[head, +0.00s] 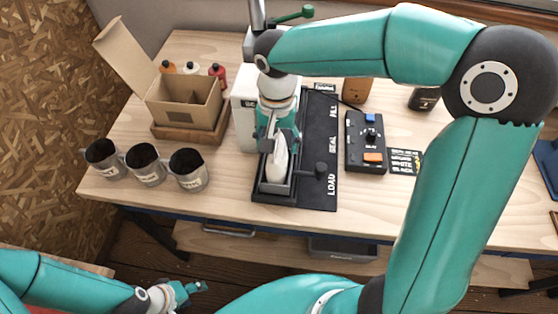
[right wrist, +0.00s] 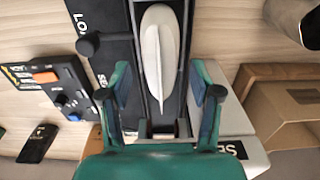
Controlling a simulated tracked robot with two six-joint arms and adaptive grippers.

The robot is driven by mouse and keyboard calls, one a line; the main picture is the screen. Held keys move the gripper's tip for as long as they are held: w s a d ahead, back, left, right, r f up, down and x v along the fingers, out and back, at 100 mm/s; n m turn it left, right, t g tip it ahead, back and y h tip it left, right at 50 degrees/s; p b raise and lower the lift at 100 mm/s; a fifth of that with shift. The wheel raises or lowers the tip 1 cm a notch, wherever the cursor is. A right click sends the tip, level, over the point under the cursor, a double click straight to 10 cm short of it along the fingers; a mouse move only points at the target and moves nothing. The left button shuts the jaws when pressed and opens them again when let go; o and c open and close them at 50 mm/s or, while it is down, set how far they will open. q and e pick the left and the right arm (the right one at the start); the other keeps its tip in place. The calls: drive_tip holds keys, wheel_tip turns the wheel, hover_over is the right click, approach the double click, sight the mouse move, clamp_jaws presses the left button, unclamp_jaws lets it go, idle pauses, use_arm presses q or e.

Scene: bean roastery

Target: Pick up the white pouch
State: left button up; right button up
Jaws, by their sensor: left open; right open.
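The white pouch (head: 277,163) stands upright in the dark open-topped holder (head: 275,189) at the load end of the black board. In the right wrist view the pouch (right wrist: 159,52) is seen from above as a narrow white shape inside the holder. My right gripper (head: 277,137) is over the holder at the pouch's far end. In the right wrist view its open fingers (right wrist: 160,92) lie on either side of the holder, with the pouch ahead between them; I cannot tell whether they touch it. My left gripper (head: 190,290) is open and empty, low at the lower left, away from the table.
An open cardboard box (head: 184,98) stands on a wooden base left of the holder. Several metal cups (head: 188,168) line the front left. A black control box (head: 366,142) with blue and orange buttons is on the right. A black knob (head: 320,170) sits beside the holder.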

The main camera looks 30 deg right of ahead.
drive_tip(key=shift+f, duration=0.1)
clamp_jaws()
idle(0.6)
